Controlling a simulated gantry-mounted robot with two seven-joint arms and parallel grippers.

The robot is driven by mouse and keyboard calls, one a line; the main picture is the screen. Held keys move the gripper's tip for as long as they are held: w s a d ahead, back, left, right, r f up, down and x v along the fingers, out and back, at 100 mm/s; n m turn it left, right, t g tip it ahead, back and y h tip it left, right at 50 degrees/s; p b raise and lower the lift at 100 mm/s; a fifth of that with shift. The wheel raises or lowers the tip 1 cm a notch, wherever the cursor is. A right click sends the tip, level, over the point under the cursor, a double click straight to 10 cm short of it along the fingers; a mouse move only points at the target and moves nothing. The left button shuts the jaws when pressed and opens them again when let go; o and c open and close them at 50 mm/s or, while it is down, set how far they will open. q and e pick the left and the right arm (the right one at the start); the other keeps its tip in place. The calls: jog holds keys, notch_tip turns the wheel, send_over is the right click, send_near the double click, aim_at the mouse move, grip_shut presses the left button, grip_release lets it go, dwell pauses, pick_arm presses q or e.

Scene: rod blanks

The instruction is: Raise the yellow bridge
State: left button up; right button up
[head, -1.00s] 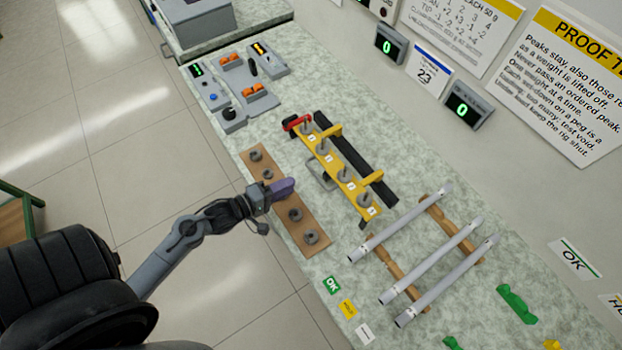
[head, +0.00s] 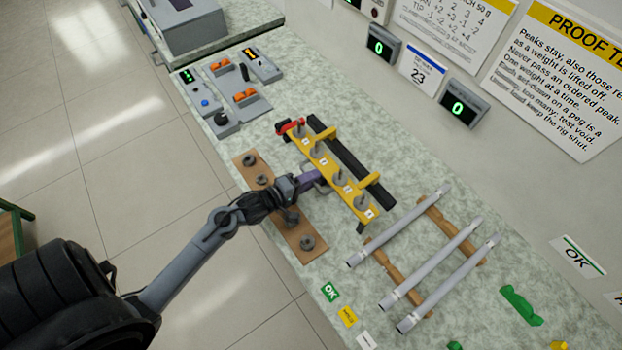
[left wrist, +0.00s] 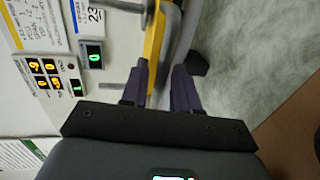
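The yellow bridge (head: 328,168) lies on the bench as a long bar with several grey pegs and white labels. A grey loop handle was visible at its front side earlier; my gripper now covers most of it. My left gripper (head: 313,178) has purple fingers and reaches that front side near the middle. In the left wrist view the gripper (left wrist: 160,78) has its fingers apart, with the yellow bridge (left wrist: 154,42) and a grey bar (left wrist: 184,35) ahead of and between the fingertips. I cannot tell whether they touch. My right gripper is not in view.
A red clamp (head: 291,127) sits at the bridge's far end, and a black beam (head: 352,160) runs behind it. A brown board (head: 308,256) with grey weights lies in front, below my arm. Grey rods (head: 428,262) on wooden rails lie right. A control panel (head: 240,97) stands far left.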

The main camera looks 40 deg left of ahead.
pick_arm(q)
jog(key=shift+w, duration=0.15)
grip_shut()
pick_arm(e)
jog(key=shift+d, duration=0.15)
